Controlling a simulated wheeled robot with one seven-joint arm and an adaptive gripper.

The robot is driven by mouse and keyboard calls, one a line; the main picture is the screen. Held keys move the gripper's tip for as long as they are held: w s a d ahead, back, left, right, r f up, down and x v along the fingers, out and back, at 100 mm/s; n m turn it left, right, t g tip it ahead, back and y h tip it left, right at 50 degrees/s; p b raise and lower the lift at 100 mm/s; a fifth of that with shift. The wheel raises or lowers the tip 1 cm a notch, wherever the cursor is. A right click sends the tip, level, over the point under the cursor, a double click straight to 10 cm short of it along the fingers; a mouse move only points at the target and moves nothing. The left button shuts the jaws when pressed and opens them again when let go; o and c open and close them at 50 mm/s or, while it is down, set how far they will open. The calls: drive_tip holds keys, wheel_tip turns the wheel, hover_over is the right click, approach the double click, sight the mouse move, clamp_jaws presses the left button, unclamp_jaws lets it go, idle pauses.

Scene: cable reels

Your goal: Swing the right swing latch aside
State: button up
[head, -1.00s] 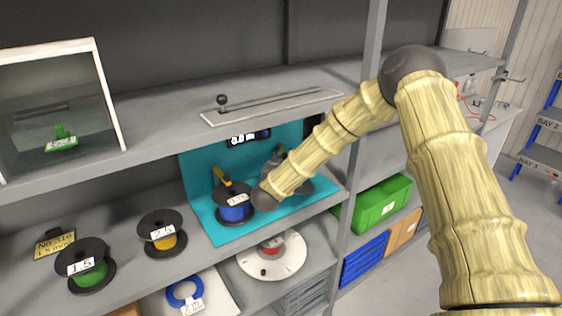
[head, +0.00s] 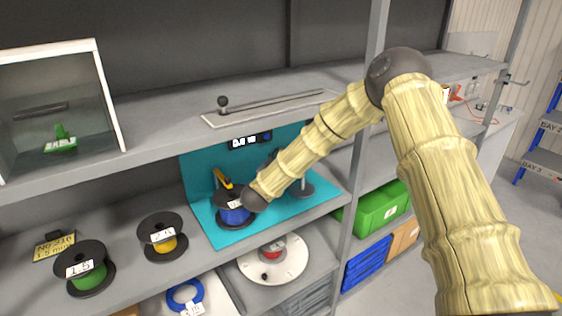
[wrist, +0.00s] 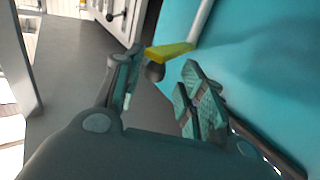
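A yellow latch (wrist: 170,52) with a dark knob beside it shows at the end of a pale rod in the wrist view. It looks like the right swing latch, but I cannot be sure. My gripper (wrist: 160,86) has its two fingers apart with nothing between them; the latch is just beyond the fingertips. I cannot tell whether a finger touches it. In the head view another yellow latch (head: 223,178) stands above the blue reel (head: 235,208) on the teal station (head: 195,180).
A yellow reel (head: 164,240) and a green reel (head: 88,272) stand to the left. The upper shelf (head: 165,125) runs above, and a grey post (head: 362,150) stands to the right.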

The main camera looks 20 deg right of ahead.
drive_tip(key=shift+a, duration=0.15)
drive_tip(key=v, duration=1.2)
drive_tip(key=shift+a+f, duration=0.1)
